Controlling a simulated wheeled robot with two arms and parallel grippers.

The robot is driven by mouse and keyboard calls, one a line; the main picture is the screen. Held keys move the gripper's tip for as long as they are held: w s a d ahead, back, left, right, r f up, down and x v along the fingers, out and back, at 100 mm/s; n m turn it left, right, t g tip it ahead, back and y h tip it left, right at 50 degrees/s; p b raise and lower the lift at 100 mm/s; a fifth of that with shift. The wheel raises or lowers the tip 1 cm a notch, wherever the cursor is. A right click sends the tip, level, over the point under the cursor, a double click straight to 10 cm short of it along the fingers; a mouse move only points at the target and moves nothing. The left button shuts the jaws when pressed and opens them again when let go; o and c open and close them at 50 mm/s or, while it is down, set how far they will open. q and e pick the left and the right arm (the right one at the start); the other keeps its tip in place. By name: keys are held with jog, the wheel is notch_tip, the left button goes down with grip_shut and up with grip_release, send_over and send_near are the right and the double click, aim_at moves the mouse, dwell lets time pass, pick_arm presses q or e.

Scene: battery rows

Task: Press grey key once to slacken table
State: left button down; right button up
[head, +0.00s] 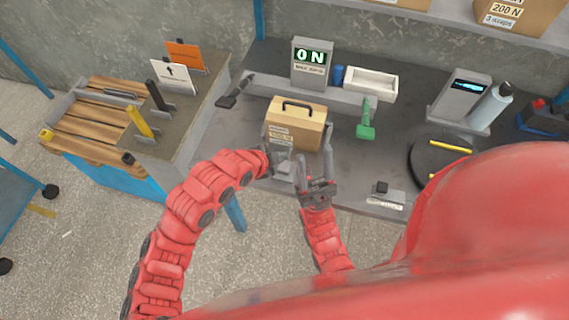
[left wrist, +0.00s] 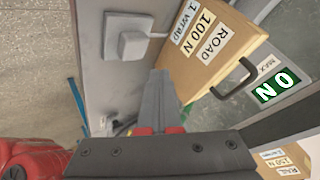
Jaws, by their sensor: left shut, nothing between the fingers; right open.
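The grey key (left wrist: 133,44) is a small pale square block on a grey base on the table top, in front of the wooden case in the left wrist view. In the head view, the grey key (head: 284,174) is partly hidden by my left gripper (head: 276,158). My left gripper is shut and empty; its dark fingertips (left wrist: 165,90) look apart from the key in the left wrist view. My right gripper (head: 318,188) is open and empty near the front edge of the grey table (head: 350,160). A display (head: 311,57) reads 0 N.
The wooden case (head: 297,122) with a black handle and 100 N label stands just behind the key. A dark key (head: 382,187) sits on a pale base to the right.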

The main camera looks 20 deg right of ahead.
pick_arm(q)
jog(key=shift+r+p, duration=0.35)
jog(key=shift+r, duration=1.05)
jog(key=shift+f, duration=0.1)
